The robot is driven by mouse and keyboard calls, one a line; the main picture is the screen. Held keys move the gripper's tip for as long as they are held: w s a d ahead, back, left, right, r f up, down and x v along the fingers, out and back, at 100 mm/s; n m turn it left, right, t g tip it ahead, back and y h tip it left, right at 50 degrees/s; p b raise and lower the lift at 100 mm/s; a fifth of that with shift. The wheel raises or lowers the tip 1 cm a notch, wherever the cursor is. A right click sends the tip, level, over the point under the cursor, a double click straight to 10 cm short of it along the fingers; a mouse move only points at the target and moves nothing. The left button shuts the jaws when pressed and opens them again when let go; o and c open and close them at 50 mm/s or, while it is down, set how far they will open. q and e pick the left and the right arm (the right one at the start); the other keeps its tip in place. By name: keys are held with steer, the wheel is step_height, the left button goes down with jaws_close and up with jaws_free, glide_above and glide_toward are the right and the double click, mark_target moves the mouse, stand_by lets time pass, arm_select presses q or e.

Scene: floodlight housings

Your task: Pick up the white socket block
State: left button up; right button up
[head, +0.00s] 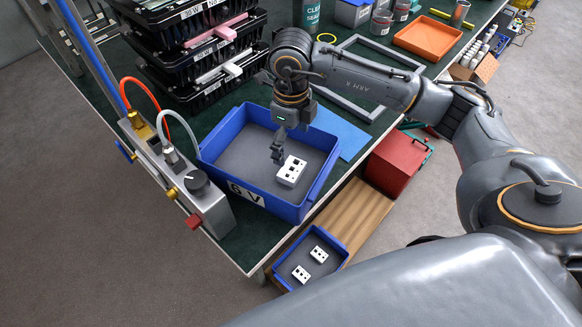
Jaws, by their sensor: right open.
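A white socket block (291,171) with dark square openings lies on the grey floor of the blue bin (232,190) labelled "6 V", towards the bin's right side. My right gripper (277,158) reaches down into this bin, just left of and above the block. It is open, and no block shows between its fingers. Two more white socket blocks, one at the upper right (319,254) and one at the lower left (300,273), lie in a smaller blue bin (343,262) lower down. My left gripper does not show.
Stacked black housings (190,70) stand behind the bin. A metal manifold (205,205) with hoses stands at its left. A blue sheet (340,130) and a grey frame (350,95) lie to the right. A red box (395,165) and orange tray (428,40) are further right.

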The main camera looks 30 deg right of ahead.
mark_target(292, 169)
step_height(292, 169, down, 3)
steer(key=shift+w+r, duration=0.1)
steer(key=shift+w, duration=0.05)
steer(key=shift+s+f+p, duration=0.2)
steer(key=shift+f+p, duration=0.2)
steer(key=shift+f, duration=0.55)
step_height(292, 169, down, 4)
steer(key=shift+s+r+p, duration=0.1)
steer(key=shift+r+p, duration=0.15)
steer(key=shift+p, duration=0.2)
steer(key=shift+f, duration=0.25)
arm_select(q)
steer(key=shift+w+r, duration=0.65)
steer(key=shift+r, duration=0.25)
arm_select(e)
steer(key=c, duration=1.2)
